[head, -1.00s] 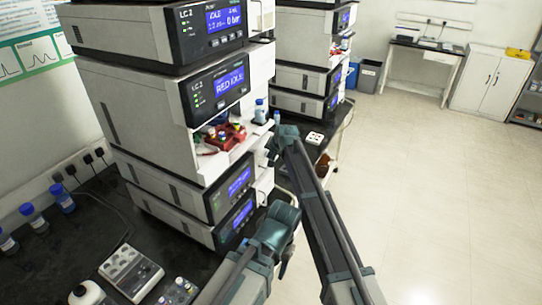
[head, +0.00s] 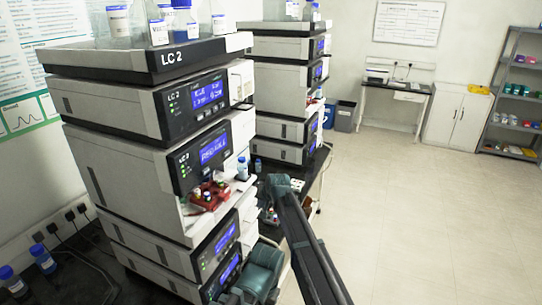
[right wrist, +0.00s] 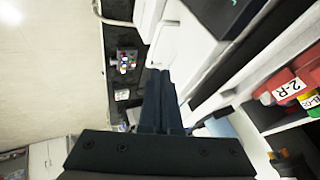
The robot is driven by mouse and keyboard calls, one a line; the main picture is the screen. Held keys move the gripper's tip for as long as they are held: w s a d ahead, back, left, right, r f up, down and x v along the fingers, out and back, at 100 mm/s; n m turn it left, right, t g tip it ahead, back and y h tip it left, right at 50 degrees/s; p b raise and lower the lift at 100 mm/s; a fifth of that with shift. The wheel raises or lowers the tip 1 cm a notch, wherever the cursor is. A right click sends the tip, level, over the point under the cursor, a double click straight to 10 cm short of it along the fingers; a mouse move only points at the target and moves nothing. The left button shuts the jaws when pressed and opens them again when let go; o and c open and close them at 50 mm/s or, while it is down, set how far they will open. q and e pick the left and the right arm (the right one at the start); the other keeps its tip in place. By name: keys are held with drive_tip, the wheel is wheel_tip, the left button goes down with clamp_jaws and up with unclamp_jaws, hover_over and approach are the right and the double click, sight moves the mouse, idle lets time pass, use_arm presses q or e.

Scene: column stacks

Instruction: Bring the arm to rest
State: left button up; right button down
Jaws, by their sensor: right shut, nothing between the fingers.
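My right arm reaches up from the bottom of the head view, beside the front of the near instrument stack (head: 130,110). My right gripper (head: 269,194) is at its far end, small and partly hidden. In the right wrist view the dark fingers (right wrist: 160,100) are together with nothing between them. They are apart from the red rack (right wrist: 295,88) at the right of that view. A teal joint of mine shows at the bottom of the head view. I cannot make out my left gripper.
The red vial rack (head: 208,195) sits in the near stack's opening, beside a blue-capped bottle (head: 242,168). A second stack (head: 285,95) stands behind. Bottles stand on top of the stacks. The floor (head: 420,210) to the right is clear.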

drive_tip(key=s+d+f+n+g+h, duration=0.1)
drive_tip(key=s+d+g, duration=0.1)
drive_tip(key=s+d, duration=0.75)
drive_tip(key=s+d+f+n+g+h, duration=0.1)
drive_tip(key=s+d+f, duration=0.1)
drive_tip(key=s+d, duration=0.8)
drive_tip(key=s+d+f+n+g+h, duration=0.15)
drive_tip(key=s+d, duration=0.45)
drive_tip(key=s, duration=0.9)
drive_tip(key=s+a+f+n+g+h+b, duration=0.1)
drive_tip(key=s+a+f+n+g+b, duration=0.1)
drive_tip(key=s+a+f+b, duration=0.4)
drive_tip(key=a+f+n+b, duration=0.1)
drive_tip(key=a+f+b, duration=0.1)
drive_tip(key=a+b, duration=0.1)
drive_tip(key=shift+a+f, duration=0.35)
drive_tip(key=shift+a, duration=0.5)
drive_tip(key=shift+s, duration=0.1)
